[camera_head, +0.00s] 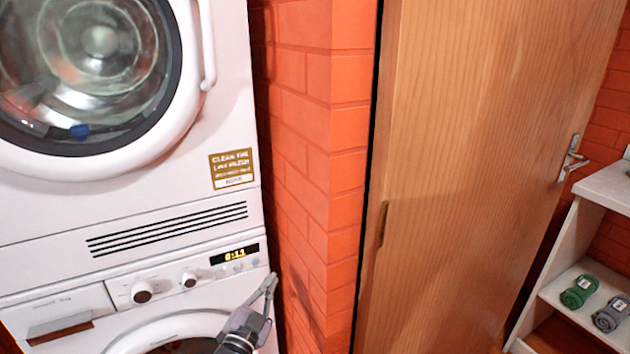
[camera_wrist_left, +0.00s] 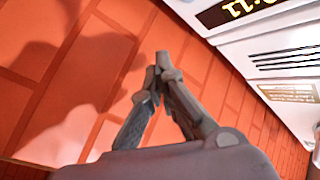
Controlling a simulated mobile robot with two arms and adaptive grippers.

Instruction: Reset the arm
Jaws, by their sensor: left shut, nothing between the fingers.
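My left gripper (camera_head: 268,285) is at the bottom of the head view, in front of the lower machine's right edge and close to the brick wall corner. In the left wrist view its two fingers (camera_wrist_left: 160,62) meet at the tips, shut and empty. The lower washing machine (camera_head: 75,305) has a lit display (camera_head: 235,255) just above and left of the gripper. In the left wrist view that display (camera_wrist_left: 240,10) is at the top right. My right gripper is in neither view.
A second machine (camera_head: 215,120) with a round glass door is stacked on top. An orange brick wall (camera_head: 320,150) stands beside it, then a closed wooden door (camera_head: 470,150).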

